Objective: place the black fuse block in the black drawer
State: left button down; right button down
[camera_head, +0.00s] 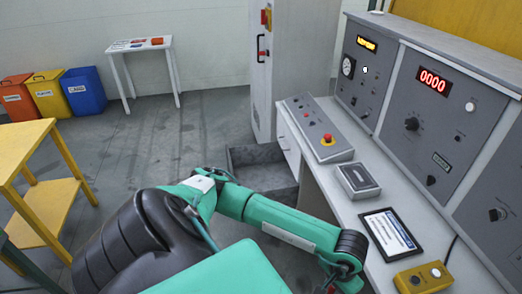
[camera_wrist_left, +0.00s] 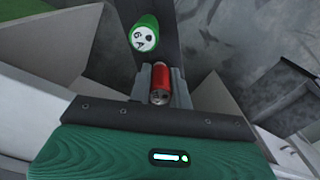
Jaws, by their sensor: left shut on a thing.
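In the left wrist view, my left gripper (camera_wrist_left: 161,76) is shut, with its grey fingers on either side of a small red cylinder (camera_wrist_left: 162,88) with a metal end. A green cylinder (camera_wrist_left: 144,34) with a white and black round end lies beyond the fingers, apart from them. A dark strip (camera_wrist_left: 174,42) runs behind both. I cannot make out a black fuse block. In the head view, an open dark grey box-like drawer (camera_head: 262,166) sits low beside the console. My left arm crosses the bottom there, its fingers out of frame. My right gripper is in neither view.
A grey cabinet (camera_head: 295,70) stands behind. A yellow table (camera_head: 22,145) is at left. The floor between is clear.

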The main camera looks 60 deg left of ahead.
aim_at(266, 182)
jog(key=i+j, duration=0.1)
jog(key=j, duration=0.95)
jog(key=i+j, duration=0.15)
jog(key=j, duration=0.35)
jog(key=i+j, duration=0.1)
jog(key=j, duration=0.45)
